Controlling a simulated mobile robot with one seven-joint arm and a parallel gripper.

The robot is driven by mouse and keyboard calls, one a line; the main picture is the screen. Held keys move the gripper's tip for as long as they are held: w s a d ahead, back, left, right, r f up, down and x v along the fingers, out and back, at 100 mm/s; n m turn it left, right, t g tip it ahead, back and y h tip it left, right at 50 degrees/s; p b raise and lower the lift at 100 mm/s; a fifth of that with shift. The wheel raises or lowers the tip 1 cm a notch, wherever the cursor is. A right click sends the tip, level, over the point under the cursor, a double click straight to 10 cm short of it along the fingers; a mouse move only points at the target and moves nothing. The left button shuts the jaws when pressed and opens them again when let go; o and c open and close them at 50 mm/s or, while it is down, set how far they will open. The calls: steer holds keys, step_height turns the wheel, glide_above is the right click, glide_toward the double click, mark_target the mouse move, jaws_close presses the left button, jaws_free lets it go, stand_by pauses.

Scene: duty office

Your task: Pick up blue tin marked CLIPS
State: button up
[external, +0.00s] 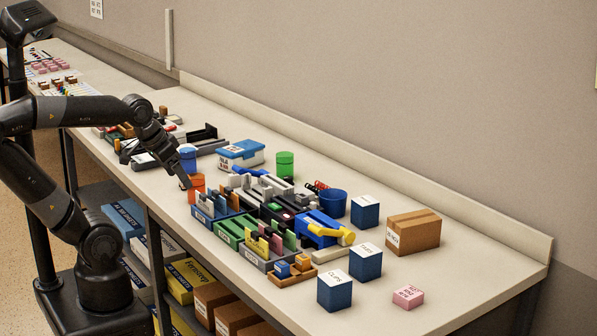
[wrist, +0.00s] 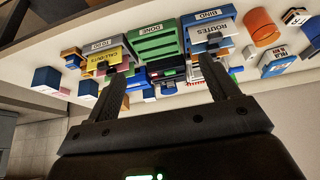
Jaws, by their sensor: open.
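Three similar blue tins with white lids stand on the right part of the counter in the external view. The lid of the front tin (external: 334,293) seems to read CLIPS. Another blue tin (external: 366,263) stands just behind it and a third blue tin (external: 365,212) farther back; their lid words are too small to be sure of. My gripper (external: 187,182) is open and empty, above the counter left of the desk organizers, well away from the tins. In the wrist view its fingers (wrist: 160,70) are spread, and a blue tin (wrist: 46,79) shows at the left, its lid unreadable.
Between my gripper and the tins stand file trays (external: 228,232), an orange cup (external: 197,183), a blue cup (external: 333,202) and a yellow-blue tool (external: 325,230). A cardboard box (external: 414,232) and a pink block (external: 408,297) flank the tins. The counter's right end is clear.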

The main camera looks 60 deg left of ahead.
steer(key=w+d+r, duration=0.2)
steer(key=w+d, duration=0.7)
steer(key=m+g, duration=0.1)
glide_toward(334, 277)
step_height(334, 277, down, 2)
steer(key=x, duration=0.5)
steer(key=shift+d, duration=0.25)
steer(key=shift+w+a+x, duration=0.15)
steer(key=shift+x, duration=1.35)
steer(key=shift+w+a+x, duration=0.1)
steer(key=shift+w+x, duration=0.1)
steer(key=shift+x, duration=1.35)
steer(key=shift+r, duration=0.2)
steer(key=shift+c, duration=0.2)
steer(key=c, duration=1.1)
